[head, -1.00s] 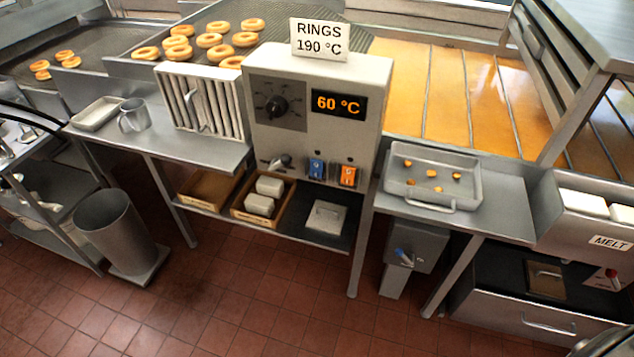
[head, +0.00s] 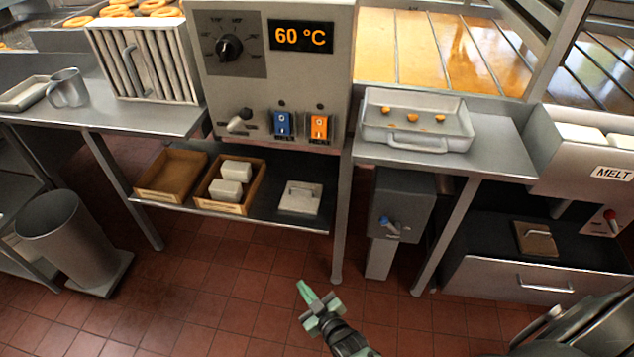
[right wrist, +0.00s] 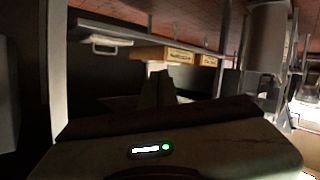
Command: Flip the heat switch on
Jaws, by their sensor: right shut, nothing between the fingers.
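The control box (head: 278,75) has a dial (head: 229,48), a display (head: 301,37) reading 60 °C and a small lever (head: 239,121). Low on its front are a blue rocker switch (head: 283,124) and an orange rocker switch (head: 319,127). Their labels are too small to read, so I cannot tell which is the heat switch. My right gripper (head: 306,290) is shut and empty, over the floor, below and in front of the box and apart from the switches. Its dark fingers also show in the right wrist view (right wrist: 157,90). My left gripper is not in view.
Below the box, a shelf (head: 265,211) holds wooden trays (head: 166,192) and a flat handled block (head: 300,198). To the right, a metal pan (head: 415,135) stands on a counter (head: 500,150), above a grey unit (head: 404,205). A bin (head: 62,235) stands left.

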